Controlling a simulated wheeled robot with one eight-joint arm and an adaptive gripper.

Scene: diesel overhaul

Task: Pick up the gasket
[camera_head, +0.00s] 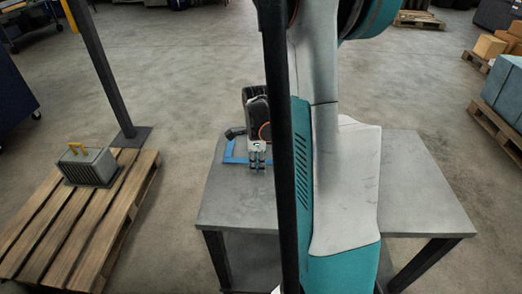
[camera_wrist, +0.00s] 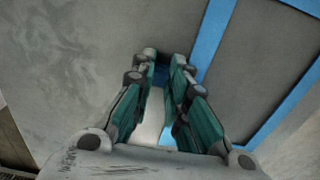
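The gasket is a flat blue rectangular frame (camera_head: 229,153) at the grey table's left part. In the wrist view its blue strips (camera_wrist: 211,38) run along the right of the fingers. My gripper (camera_head: 257,164) points down at the gasket's near side in the head view. In the wrist view the fingertips (camera_wrist: 163,62) are close together with a narrow gap. Dark blue shows in this gap. I cannot tell whether the fingers press on it. My gripper and arm hide part of the gasket. I see no clear gap between gasket and table.
The grey table (camera_head: 420,205) is bare on the right of my arm. A wooden pallet (camera_head: 100,205) with a grey box with a yellow handle (camera_head: 88,165) stands on the floor at left. A dark post (camera_head: 105,70) rises behind it. More loaded pallets stand at far right.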

